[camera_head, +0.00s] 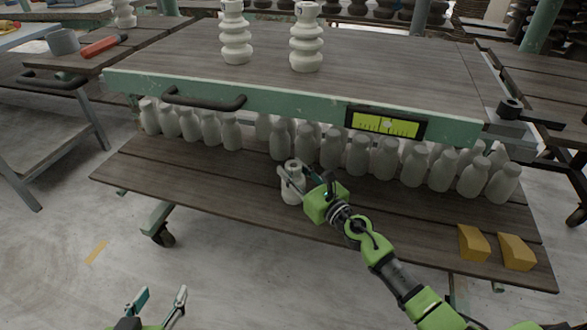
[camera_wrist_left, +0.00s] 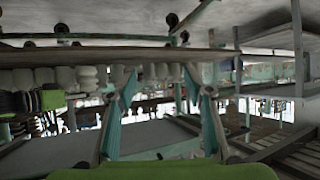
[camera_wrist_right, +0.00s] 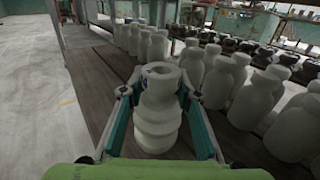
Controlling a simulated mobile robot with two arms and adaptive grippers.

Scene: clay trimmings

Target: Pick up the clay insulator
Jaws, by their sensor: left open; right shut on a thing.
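A pale clay insulator (camera_head: 293,184) with ringed sides stands upright near the front of the lower wooden shelf (camera_head: 215,190). My right gripper (camera_head: 292,178) is shut on it; the right wrist view shows the insulator (camera_wrist_right: 158,112) between the two fingers, with its hollow top facing up. Whether its base touches the shelf cannot be told. Two more ringed insulators (camera_head: 236,38) (camera_head: 306,42) stand on the upper tabletop (camera_head: 180,55). My left gripper (camera_head: 160,299) is open and empty, low in front of the cart at the bottom left.
Several pale bottle-shaped pieces (camera_head: 359,155) stand in a row behind the held insulator, under the green table edge (camera_head: 290,115). Two yellow blocks (camera_head: 473,243) (camera_head: 517,252) lie at the shelf's right end. The shelf's front left is clear.

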